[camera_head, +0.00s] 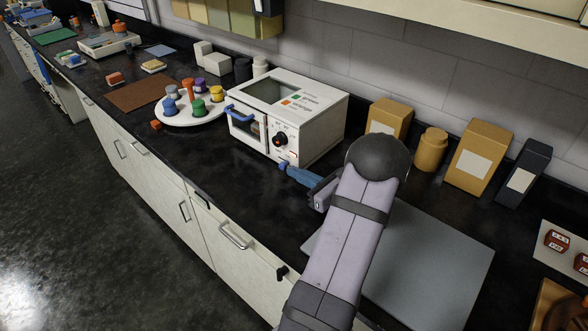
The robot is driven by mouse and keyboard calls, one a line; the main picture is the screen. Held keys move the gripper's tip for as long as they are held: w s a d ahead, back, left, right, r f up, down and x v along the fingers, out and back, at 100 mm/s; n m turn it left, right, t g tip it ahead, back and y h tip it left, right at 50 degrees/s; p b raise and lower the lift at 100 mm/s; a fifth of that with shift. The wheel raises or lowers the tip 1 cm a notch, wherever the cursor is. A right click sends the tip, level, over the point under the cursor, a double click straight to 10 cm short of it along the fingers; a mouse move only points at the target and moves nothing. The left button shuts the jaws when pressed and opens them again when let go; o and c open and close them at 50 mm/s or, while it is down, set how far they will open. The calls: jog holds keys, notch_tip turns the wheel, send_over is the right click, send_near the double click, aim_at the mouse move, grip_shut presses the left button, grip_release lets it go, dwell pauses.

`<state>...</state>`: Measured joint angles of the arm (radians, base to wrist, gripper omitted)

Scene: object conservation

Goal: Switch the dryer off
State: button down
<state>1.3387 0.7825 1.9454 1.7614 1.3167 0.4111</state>
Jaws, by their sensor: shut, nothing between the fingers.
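The dryer (312,121) is a white box on the black counter, with a window on top and a blue door handle. Its front panel carries a black dial with an orange mark (281,140) and small controls below it. My gripper (284,167), with blue fingers, is shut and empty. Its tips are close to the lower front panel. I cannot tell whether they touch it. The lowest part of the panel is partly hidden behind the gripper.
A round white tray (186,121) with several coloured bottles stands left of the dryer. Tan containers (479,153) and a dark box (524,172) line the wall at right. A grey mat (440,265) lies under my arm. The counter's front edge is near.

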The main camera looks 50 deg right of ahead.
aim_at(284, 165)
jog(key=shift+w+f, duration=0.15)
jog(key=shift+w, duration=0.55)
jog(key=w+b, duration=0.1)
jog(key=w, duration=0.3)
jog(key=shift+r, duration=0.2)
jog(key=shift+s, duration=0.15)
jog(key=s, duration=0.4)
jog(key=s+r+b, duration=0.1)
jog(key=s, duration=0.8)
jog(key=shift+s+a+r, duration=0.3)
jog(key=shift+s+r, duration=0.1)
